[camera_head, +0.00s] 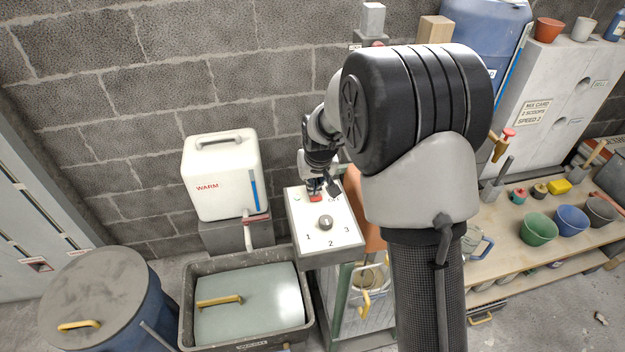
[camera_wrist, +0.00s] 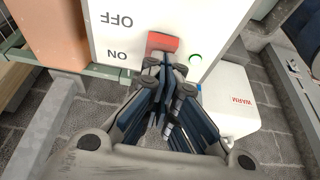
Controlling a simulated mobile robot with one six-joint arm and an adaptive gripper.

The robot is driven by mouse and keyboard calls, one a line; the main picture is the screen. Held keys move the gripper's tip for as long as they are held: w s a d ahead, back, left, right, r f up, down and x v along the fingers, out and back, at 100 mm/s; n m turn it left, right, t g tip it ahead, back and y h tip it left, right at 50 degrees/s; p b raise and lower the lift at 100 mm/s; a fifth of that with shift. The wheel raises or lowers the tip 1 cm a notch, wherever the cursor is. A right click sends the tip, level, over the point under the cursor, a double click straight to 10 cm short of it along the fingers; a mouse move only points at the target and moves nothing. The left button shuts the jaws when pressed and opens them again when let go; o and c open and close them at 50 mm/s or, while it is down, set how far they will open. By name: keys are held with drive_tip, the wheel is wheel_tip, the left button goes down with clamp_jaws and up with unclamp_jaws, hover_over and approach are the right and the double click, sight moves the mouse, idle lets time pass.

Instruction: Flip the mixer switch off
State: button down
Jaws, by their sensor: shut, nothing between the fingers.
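The mixer switch is a small red rocker (camera_head: 316,198) on the sloping white top of a control box (camera_head: 345,236). In the wrist view the red switch (camera_wrist: 164,41) sits beside the upside-down words OFF and ON, with OFF farther from my gripper and ON nearer. My gripper (camera_head: 315,187) points down at the switch with its fingers together and empty. In the wrist view my fingertips (camera_wrist: 166,64) are right at the near, ON-side edge of the switch. I cannot tell whether they touch it, nor which way the rocker is tipped.
A grey dial (camera_head: 325,222) with marks 1, 2 and 3 is in front of the switch. A white tank marked WARM (camera_head: 221,178) stands to the left, above a lidded grey tub (camera_head: 250,345). A wooden bench (camera_head: 480,250) with coloured pots is at right. A block wall stands behind.

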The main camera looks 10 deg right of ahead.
drive_tip(key=shift+f+b, duration=0.1)
drive_tip(key=shift+b, duration=0.2)
drive_tip(key=shift+s+f+b, duration=0.1)
drive_tip(key=shift+f+b, duration=0.15)
drive_tip(key=shift+b, duration=0.25)
drive_tip(key=shift+s+f+t+b, duration=0.3)
drive_tip(key=shift+t+b, duration=0.3)
drive_tip(key=shift+b, duration=0.55)
drive_tip(key=shift+r, duration=0.3)
drive_tip(key=shift+w+p, duration=0.2)
drive_tip(key=shift+p, duration=0.15)
drive_tip(key=shift+w, duration=0.65)
drive_tip(key=shift+r, duration=0.1)
